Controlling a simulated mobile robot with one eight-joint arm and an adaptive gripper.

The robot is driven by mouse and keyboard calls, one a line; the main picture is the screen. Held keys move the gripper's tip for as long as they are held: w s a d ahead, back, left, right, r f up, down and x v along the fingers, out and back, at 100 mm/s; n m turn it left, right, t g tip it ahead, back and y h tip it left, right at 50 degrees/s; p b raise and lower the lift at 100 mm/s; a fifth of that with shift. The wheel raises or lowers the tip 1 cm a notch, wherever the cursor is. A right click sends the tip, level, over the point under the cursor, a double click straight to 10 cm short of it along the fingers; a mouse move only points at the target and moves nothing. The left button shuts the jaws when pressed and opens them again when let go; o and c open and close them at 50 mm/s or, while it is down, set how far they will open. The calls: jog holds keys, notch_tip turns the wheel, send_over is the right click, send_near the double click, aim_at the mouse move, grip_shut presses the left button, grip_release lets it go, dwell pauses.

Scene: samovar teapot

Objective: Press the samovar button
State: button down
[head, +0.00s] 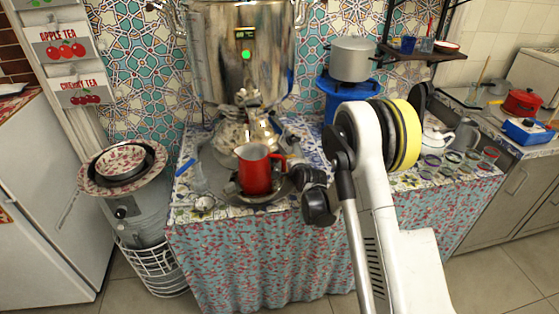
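The samovar (215,55) is a tall shiny steel cylinder at the back of the table, against the tiled wall. A round green lit spot that looks like the button (246,55) is on its front, below a small dark display (245,34). My arm comes up from the bottom right, and its black end part, probably my gripper (317,197), is over the table right of the red jug, lower than and to the right of the green spot. It appears apart from the samovar. The fingers cannot be made out, so open or shut is unclear.
A red jug (255,172) on a tray and metal teapots (240,130) stand in front of the samovar. A grey pot (352,60) stands on a blue stand (347,92) to its right. Several glasses (450,160) are at the table's right. A shelf (425,53) hangs upper right.

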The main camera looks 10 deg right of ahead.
jog(key=shift+w, duration=0.1)
jog(key=shift+w+a, duration=0.25)
jog(key=shift+w, duration=0.05)
jog(key=shift+w+a, duration=0.1)
dwell(0.5)
jog(key=shift+s+d, duration=0.35)
jog(key=shift+s, duration=0.15)
jog(key=shift+s+d, duration=0.55)
jog(key=shift+s, duration=0.3)
jog(key=shift+s+d, duration=0.55)
jog(key=shift+s, duration=0.3)
jog(key=shift+s+d, duration=0.55)
jog(key=shift+s, duration=0.3)
